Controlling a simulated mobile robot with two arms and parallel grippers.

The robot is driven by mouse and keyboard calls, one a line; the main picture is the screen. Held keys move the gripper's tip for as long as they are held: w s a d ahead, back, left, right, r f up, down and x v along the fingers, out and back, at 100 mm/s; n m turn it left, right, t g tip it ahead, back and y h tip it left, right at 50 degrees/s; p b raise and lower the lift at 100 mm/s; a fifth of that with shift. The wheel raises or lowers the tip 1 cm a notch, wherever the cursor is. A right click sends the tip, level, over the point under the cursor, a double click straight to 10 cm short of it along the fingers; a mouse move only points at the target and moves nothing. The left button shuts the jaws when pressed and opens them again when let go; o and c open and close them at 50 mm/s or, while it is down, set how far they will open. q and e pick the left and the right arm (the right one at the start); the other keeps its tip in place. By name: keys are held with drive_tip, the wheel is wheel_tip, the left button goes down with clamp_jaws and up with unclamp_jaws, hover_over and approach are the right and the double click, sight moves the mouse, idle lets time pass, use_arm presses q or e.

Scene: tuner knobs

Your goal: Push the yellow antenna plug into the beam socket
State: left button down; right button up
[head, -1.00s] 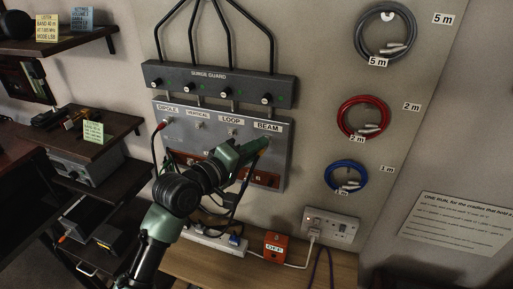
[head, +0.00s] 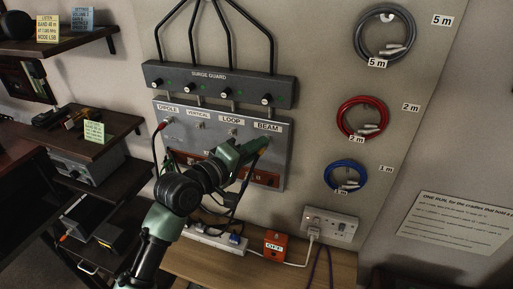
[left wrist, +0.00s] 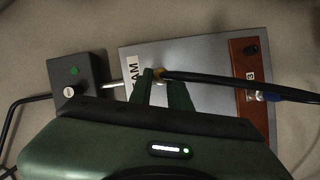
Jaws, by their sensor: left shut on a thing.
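My left gripper (head: 264,143) is at the right end of the grey antenna panel (head: 215,148), just under the BEAM label (head: 267,127). A black cable (left wrist: 235,84) runs from the plug to the right in that view. The plug is at the panel beside the partly covered BEAM label (left wrist: 133,74). The beam socket is hidden behind the fingers, and I cannot tell how far the plug is in. My right gripper is not in view.
The surge guard box (head: 218,82) with several knobs is mounted above the panel. A red-ended lead (head: 162,125) hangs at DIPOLE. Coiled grey (head: 411,47), red (head: 379,125) and blue (head: 363,178) cables hang to the right. An orange box (head: 276,245) is below.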

use_arm(q)
drive_tip(key=shift+w+d, duration=0.25)
drive_tip(key=shift+w, duration=0.5)
drive_tip(key=c, duration=1.2)
unclamp_jaws()
drive_tip(key=shift+c, duration=0.2)
drive_tip(key=f+b+v, duration=0.1)
drive_tip(key=b+v, duration=0.1)
drive_tip(key=v, duration=0.5)
drive_tip(key=shift+s+a+r+b, duration=0.3)
drive_tip(key=shift+r+b, duration=0.05)
drive_tip(key=shift+r, duration=0.2)
